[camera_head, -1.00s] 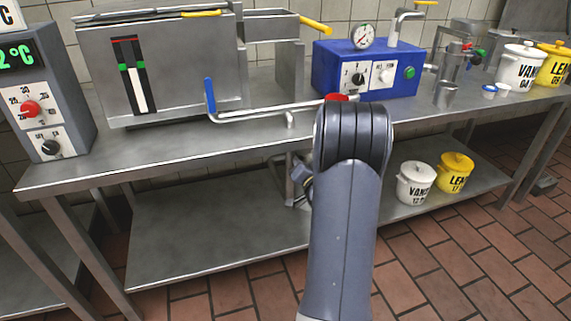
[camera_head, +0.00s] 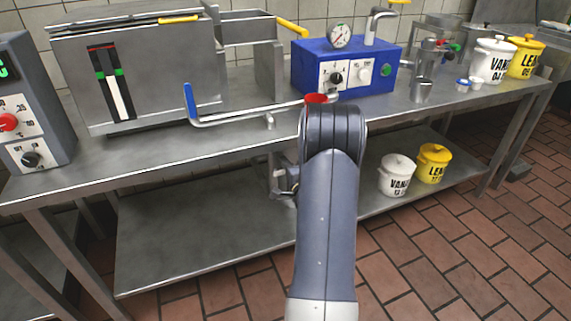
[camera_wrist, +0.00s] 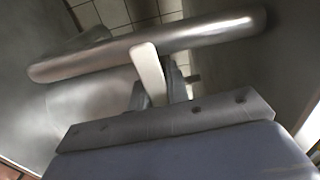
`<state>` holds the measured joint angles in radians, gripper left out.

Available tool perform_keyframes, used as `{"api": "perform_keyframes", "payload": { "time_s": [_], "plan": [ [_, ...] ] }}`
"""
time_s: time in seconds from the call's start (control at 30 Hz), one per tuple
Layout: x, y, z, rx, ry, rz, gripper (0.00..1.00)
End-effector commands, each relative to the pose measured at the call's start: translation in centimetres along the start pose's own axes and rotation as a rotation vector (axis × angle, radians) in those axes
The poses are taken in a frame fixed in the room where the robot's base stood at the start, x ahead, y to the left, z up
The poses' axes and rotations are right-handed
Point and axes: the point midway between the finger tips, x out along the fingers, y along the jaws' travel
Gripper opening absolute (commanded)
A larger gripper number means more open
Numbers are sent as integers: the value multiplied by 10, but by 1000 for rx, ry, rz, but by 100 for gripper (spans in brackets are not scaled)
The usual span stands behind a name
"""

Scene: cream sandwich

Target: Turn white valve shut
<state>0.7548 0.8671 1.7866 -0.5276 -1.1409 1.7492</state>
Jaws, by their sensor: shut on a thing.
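The white valve's handle (camera_wrist: 147,68) shows in the wrist view as a pale lever standing up in front of a thick metal pipe (camera_wrist: 150,45). My gripper (camera_wrist: 158,92) is shut on its lower part, with dark fingers on both sides. In the head view my gripper (camera_head: 284,184) is partly seen below the tabletop, left of my arm, by a metal pipe. The white handle cannot be made out there, since my arm and the gripper cover that spot.
A steel table (camera_head: 150,160) carries a steel tank (camera_head: 150,70) with a blue-handled pipe and a blue machine (camera_head: 345,68). White (camera_head: 396,178) and yellow (camera_head: 432,165) pots stand on the lower shelf, right of my arm. The tiled floor in front is clear.

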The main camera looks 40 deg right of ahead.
Motion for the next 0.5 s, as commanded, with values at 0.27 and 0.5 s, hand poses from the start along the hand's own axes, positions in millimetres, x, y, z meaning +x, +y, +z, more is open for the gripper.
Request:
{"api": "perform_keyframes", "payload": {
  "time_s": [0.27, 0.5],
  "plan": [
    [0, 3, 0, 68, 2, 1, 0],
    [0, 4, 0, 78, 2, 1, 0]
  ]
}}
